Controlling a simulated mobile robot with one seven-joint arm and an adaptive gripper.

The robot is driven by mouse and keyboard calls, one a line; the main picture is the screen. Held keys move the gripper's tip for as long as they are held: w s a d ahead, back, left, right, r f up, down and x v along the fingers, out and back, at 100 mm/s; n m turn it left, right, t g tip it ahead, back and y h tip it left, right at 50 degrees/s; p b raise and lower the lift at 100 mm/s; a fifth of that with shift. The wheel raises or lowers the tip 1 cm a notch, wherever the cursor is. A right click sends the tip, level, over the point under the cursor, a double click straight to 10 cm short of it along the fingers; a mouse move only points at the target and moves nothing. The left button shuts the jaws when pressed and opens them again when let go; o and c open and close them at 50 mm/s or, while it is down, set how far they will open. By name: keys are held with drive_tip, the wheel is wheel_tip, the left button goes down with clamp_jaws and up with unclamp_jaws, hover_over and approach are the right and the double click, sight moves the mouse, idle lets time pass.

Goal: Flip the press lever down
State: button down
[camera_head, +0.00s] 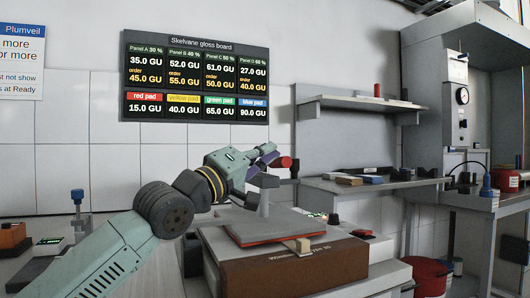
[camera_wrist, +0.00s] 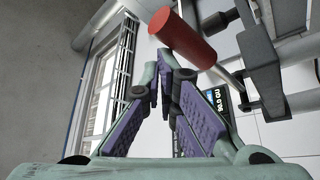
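The press (camera_head: 275,228) has a grey upper plate over a red pad (camera_head: 278,240) on a brown base (camera_head: 300,272). Its lever ends in a red cylindrical grip (camera_head: 286,162), which points toward my gripper (camera_head: 272,160). The grip also shows in the wrist view (camera_wrist: 182,38), on a grey rod, beyond my fingertips and above them in the picture. The grip is not between the fingers. I cannot tell whether a fingertip touches it. My arm hides part of the press's left side.
Shelves (camera_head: 362,184) and a grey cabinet with a gauge (camera_head: 462,96) stand right. A red bucket (camera_head: 428,278) is low right. An orange box (camera_head: 12,235) and a blue-topped stand (camera_head: 77,197) sit left.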

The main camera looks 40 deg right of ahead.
drive_tip(key=shift+s+d+f, duration=0.15)
drive_tip(key=shift+d+f, duration=0.1)
drive_tip(key=shift+f, duration=0.15)
drive_tip(key=r+v, duration=0.1)
drive_tip(key=v, duration=1.1)
drive_tip(key=shift+a, duration=0.25)
drive_tip(key=shift+f, duration=0.1)
